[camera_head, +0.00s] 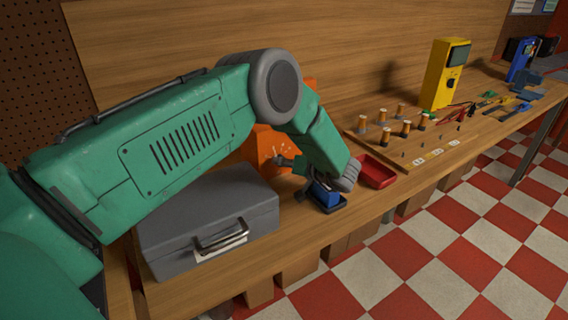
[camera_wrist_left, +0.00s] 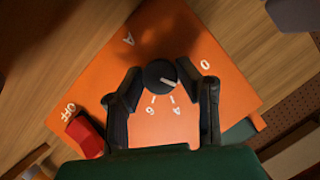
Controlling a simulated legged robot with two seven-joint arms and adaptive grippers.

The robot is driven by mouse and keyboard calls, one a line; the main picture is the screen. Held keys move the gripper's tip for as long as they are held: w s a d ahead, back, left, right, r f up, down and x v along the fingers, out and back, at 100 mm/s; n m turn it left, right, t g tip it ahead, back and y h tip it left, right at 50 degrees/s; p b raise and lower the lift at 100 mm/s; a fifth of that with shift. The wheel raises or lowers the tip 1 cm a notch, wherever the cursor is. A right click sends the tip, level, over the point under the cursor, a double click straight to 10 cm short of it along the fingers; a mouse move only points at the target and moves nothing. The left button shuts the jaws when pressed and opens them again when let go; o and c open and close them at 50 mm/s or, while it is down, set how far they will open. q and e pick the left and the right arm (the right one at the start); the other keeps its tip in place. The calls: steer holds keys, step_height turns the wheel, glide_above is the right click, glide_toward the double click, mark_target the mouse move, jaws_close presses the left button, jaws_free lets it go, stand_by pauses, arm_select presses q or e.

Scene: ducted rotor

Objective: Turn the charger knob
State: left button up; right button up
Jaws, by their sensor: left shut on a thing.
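The charger is an orange box (camera_head: 262,145) on the bench, partly hidden behind my left arm. Its orange face (camera_wrist_left: 150,40) fills much of the left wrist view, with white markings. The round black charger knob (camera_wrist_left: 160,73) has a white pointer line, which points to the right and slightly down in that view. My left gripper (camera_wrist_left: 167,76) has its two dark fingers on either side of the knob and is shut on it. In the head view, my left gripper (camera_head: 290,171) is at the charger's face, and the knob is hard to make out. My right gripper is not in view.
A red switch (camera_wrist_left: 85,135) beside "OFF" is near the left finger. A grey metal case (camera_head: 205,215) stands in front of the charger. A blue item (camera_head: 325,196) and a red tray (camera_head: 375,172) lie to the right. A yellow device (camera_head: 440,85) stands farther along.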

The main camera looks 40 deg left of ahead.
arm_select(q)
steer(key=o, duration=1.1)
steer(key=shift+w+d+f, duration=0.1)
steer(key=shift+w, duration=0.1)
steer(key=v, duration=1.2)
steer(key=shift+f, duration=0.1)
